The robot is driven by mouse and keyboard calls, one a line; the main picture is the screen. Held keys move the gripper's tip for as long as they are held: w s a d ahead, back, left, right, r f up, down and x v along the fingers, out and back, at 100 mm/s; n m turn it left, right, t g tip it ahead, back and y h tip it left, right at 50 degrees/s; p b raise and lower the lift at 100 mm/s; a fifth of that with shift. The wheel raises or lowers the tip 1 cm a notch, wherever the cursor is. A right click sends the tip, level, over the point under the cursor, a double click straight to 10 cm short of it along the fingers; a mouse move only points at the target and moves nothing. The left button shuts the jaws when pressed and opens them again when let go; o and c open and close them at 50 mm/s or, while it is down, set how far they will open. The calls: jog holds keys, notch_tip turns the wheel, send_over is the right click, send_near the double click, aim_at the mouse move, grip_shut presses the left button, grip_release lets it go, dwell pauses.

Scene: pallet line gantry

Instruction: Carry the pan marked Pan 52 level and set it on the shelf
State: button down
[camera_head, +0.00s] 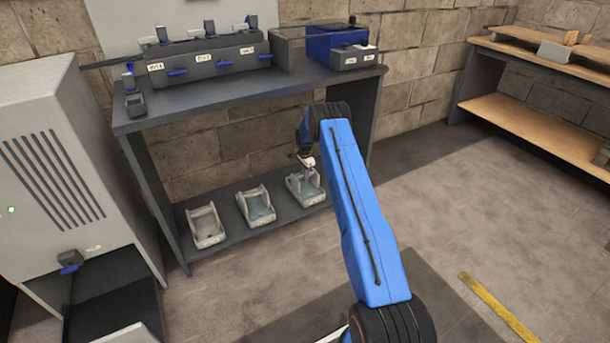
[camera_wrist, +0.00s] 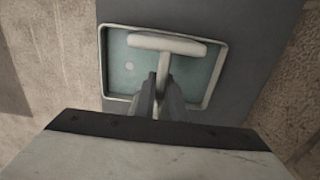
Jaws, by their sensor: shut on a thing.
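A pale grey pan (camera_head: 294,189) stands at the right end of the lower shelf (camera_head: 228,252), under a dark bench. Its label is too small to read, so I cannot tell whether it is Pan 52. The wrist view shows this pan (camera_wrist: 120,80) from above, with a pale rim, a teal inside and a light T-shaped handle (camera_wrist: 170,43). My gripper (camera_head: 308,166) reaches down over the pan. Its fingers (camera_wrist: 159,92) are shut on the handle's stem. The pan looks level; I cannot tell whether it touches the shelf.
Two similar pans, one on the left (camera_head: 206,227) and one in the middle (camera_head: 257,206), stand on the same shelf. The dark bench top (camera_head: 180,112) overhangs them. A grey cabinet (camera_head: 55,170) stands left. A wooden shelf unit (camera_head: 540,120) stands right, with open floor before it.

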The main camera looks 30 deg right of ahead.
dwell(0.3)
jog(key=c, duration=1.8)
grip_release()
jog(key=shift+f, duration=0.1)
notch_tip(320, 180, up, 8)
jog(key=shift+f, duration=0.1)
